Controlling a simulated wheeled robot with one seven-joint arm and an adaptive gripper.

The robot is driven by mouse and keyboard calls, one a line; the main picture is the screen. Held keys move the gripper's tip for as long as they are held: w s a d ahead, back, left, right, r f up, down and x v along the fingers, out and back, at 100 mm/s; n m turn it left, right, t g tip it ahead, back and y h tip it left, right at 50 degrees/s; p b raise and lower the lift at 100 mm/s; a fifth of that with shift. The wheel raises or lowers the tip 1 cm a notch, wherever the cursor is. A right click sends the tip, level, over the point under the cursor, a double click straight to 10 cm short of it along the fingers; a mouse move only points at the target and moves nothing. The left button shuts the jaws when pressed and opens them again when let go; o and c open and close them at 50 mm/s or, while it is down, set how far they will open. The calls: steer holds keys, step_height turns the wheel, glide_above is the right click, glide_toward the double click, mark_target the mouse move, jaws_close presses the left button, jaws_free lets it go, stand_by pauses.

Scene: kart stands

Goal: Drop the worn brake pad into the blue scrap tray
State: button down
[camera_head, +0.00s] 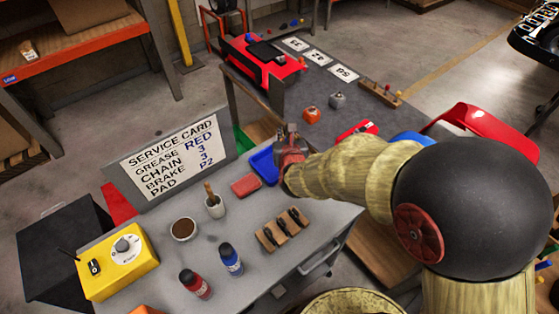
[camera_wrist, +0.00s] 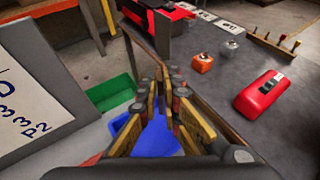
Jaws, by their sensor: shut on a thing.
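My gripper (camera_head: 288,152) is over the blue scrap tray (camera_head: 262,165), at the far right edge of the grey stand top. In the wrist view my gripper (camera_wrist: 163,84) has its fingers close together at the tips, with the blue tray (camera_wrist: 158,140) showing below and between them. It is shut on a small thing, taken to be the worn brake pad. The pad cannot be made out clearly between the dark fingertips, and part of the tray is hidden by the gripper.
The service card board (camera_head: 168,160) stands behind. A dark table (camera_head: 340,97) lies beyond.

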steer(key=shift+f+b, duration=1.35)
steer(key=shift+f, duration=1.4)
steer(key=c, duration=2)
jaws_free()
steer(key=shift+o, duration=0.4)
steer(key=v, duration=1.2)
